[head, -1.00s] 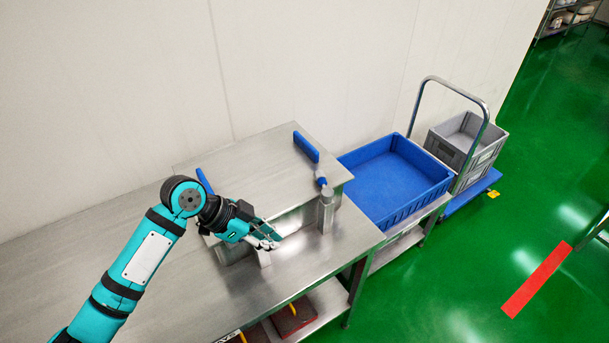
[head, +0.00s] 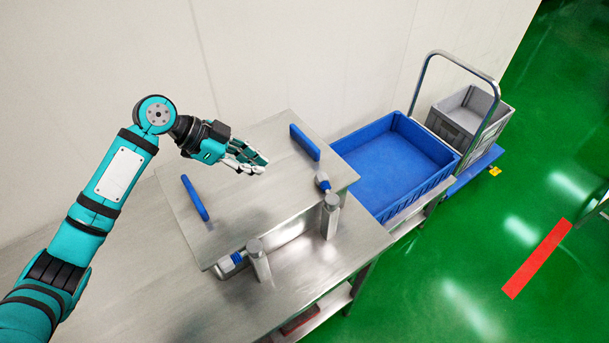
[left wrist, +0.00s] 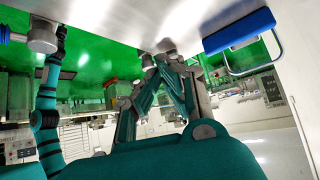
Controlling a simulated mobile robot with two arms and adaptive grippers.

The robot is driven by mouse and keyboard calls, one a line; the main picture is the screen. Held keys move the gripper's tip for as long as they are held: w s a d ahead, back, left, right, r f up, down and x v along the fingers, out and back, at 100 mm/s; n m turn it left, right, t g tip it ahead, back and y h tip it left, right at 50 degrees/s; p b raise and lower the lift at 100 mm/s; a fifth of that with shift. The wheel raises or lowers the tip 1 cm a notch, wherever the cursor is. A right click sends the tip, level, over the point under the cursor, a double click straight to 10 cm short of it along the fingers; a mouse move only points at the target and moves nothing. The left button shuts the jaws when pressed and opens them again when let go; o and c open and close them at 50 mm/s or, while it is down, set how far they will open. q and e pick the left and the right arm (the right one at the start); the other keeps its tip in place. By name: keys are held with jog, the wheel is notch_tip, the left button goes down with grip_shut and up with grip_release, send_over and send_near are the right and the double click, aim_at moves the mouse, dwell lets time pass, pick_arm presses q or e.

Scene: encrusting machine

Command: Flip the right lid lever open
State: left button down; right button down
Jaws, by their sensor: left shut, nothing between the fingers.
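A steel lid (head: 250,205) covers the box on the steel table. Two blue bars stand on it, a right one (head: 305,142) and a left one (head: 195,198). At its front edge are a right lever (head: 323,182) and a left lever (head: 231,262), each with a blue and pale grey end, beside a right post (head: 330,217) and a left post (head: 258,260). I cannot tell whether the right lever is latched. My left gripper (head: 260,166) is shut and empty, over the rear of the lid between the blue bars, apart from the right lever. My right gripper is not in view.
A blue bin (head: 345,148) stands right of the table (head: 330,270), close to the lid. A trolley with a tall metal handle (head: 414,85) and a grey crate (head: 432,118) is behind it. The white wall is close behind the table.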

aim_at(327, 191)
pick_arm(q)
jog(key=p+x, duration=0.2)
jog(key=x, duration=0.3)
jog(key=p+x, duration=0.1)
jog(key=x, duration=0.4)
jog(key=shift+s+d+p, duration=0.15)
jog(key=shift+s+p, duration=0.05)
jog(key=shift+p, duration=0.15)
jog(key=shift+w+d+f+p, duration=0.15)
jog(key=shift+d+p, duration=0.2)
jog(key=shift+d, duration=0.25)
jog(key=shift+w+d+r+p, duration=0.15)
jog(key=shift+d+p, duration=0.15)
jog(key=shift+d, duration=0.25)
jog(key=shift+d+f, duration=0.35)
jog(key=shift+d, duration=0.2)
